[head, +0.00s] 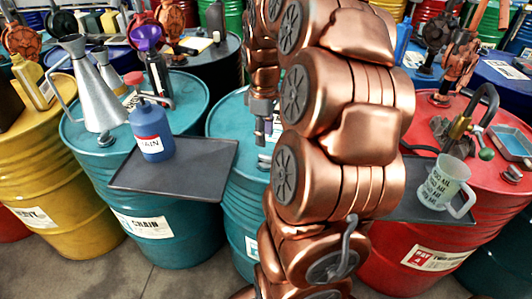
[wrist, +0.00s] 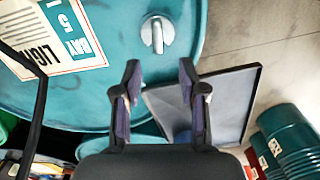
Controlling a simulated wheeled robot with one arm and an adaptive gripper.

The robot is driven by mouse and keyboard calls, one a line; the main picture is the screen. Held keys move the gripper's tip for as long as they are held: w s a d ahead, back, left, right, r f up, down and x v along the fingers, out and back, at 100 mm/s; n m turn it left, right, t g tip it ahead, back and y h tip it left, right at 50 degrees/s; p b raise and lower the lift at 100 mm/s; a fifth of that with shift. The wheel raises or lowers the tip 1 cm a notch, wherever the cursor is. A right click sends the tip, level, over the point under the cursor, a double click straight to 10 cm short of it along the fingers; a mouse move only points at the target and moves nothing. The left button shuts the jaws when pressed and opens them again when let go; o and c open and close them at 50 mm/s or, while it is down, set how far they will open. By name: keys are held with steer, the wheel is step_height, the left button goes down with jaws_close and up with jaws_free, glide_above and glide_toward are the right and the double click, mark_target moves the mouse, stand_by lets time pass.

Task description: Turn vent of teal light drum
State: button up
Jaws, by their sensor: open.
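The teal light drum (wrist: 100,85) fills much of the wrist view, with a white label (wrist: 62,32) reading "BAY 5" and "LIGH", cut off at the edge. Its vent (wrist: 157,35) is a pale grey knob with a raised bar handle. My gripper (wrist: 160,70) is open and empty, with its two dark fingers spread below the vent in the picture and apart from it.
A grey tray (wrist: 247,100) lies beside the drum in the wrist view. In the head view, a tray (head: 210,180) bears a blue bottle (head: 150,135) at left. A measuring jug (head: 445,180) stands at right by the red drum (head: 475,210).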

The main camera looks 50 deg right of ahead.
mark_target(266, 155)
steer(key=shift+d+f, duration=0.2)
steer(key=shift+d, duration=0.05)
steer(key=shift+f+p, duration=0.85)
steer(key=shift+f, duration=2.9)
jaws_close()
